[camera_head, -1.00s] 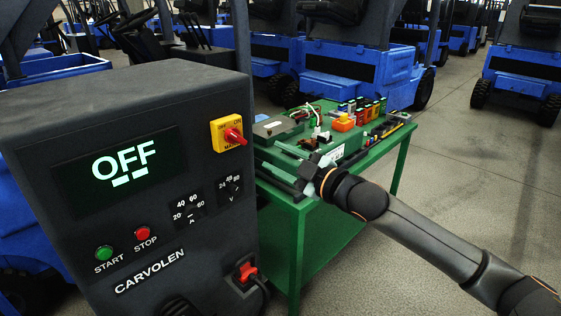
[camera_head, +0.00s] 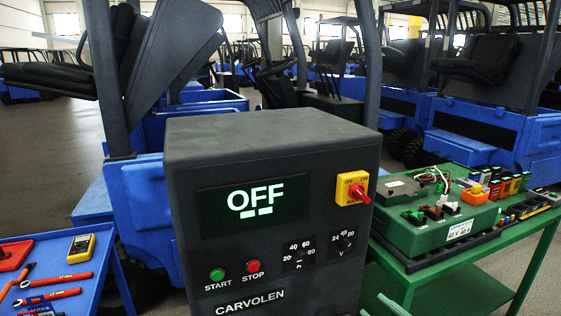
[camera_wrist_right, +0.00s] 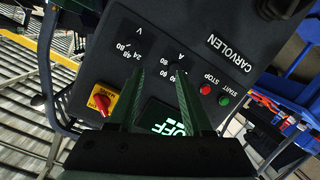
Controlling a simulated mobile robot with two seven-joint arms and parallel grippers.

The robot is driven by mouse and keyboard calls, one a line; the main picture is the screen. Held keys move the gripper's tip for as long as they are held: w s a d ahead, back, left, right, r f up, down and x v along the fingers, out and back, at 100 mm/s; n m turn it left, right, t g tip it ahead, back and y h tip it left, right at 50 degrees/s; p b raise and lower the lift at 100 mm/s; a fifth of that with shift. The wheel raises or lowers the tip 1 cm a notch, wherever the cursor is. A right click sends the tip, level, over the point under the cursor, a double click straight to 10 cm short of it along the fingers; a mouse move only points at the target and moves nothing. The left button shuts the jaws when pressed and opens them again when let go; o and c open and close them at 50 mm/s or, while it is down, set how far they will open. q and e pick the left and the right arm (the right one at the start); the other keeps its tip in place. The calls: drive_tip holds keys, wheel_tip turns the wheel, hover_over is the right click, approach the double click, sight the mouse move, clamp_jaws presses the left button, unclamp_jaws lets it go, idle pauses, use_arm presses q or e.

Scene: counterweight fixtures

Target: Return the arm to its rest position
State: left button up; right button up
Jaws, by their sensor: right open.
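My right gripper (camera_wrist_right: 160,74) shows in the right wrist view, its two dark green fingers apart with nothing between them. Beyond the fingers is the front panel of the dark grey CARVOLEN charger (camera_wrist_right: 215,68), upside down in that view. In the head view only pale green tips of my right gripper (camera_head: 381,306) show at the bottom edge, just right of the charger (camera_head: 300,135). The rest of the right arm is out of that view. The charger display (camera_head: 255,203) reads OFF. My left gripper is not in view.
A green table (camera_head: 520,228) with a green battery unit (camera_head: 430,232) and small coloured parts stands right of the charger. A blue cart (camera_head: 85,262) with wrenches and a yellow meter (camera_head: 81,246) is at the left. Blue forklifts (camera_head: 475,130) stand behind.

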drive_tip(key=s+a+f+m+g+h, duration=0.1)
drive_tip(key=s+a+f+m+g, duration=0.1)
drive_tip(key=s+f, duration=0.9)
drive_tip(key=s+a+f+m+g+h+p, duration=0.1)
drive_tip(key=s+f+m, duration=0.4)
drive_tip(key=s+f, duration=0.6)
drive_tip(key=s+a+g+h, duration=0.1)
drive_tip(key=s+g, duration=0.1)
drive_tip(key=shift+s+a+f, duration=0.2)
drive_tip(key=shift+s+a, duration=0.1)
drive_tip(key=shift+w, duration=0.1)
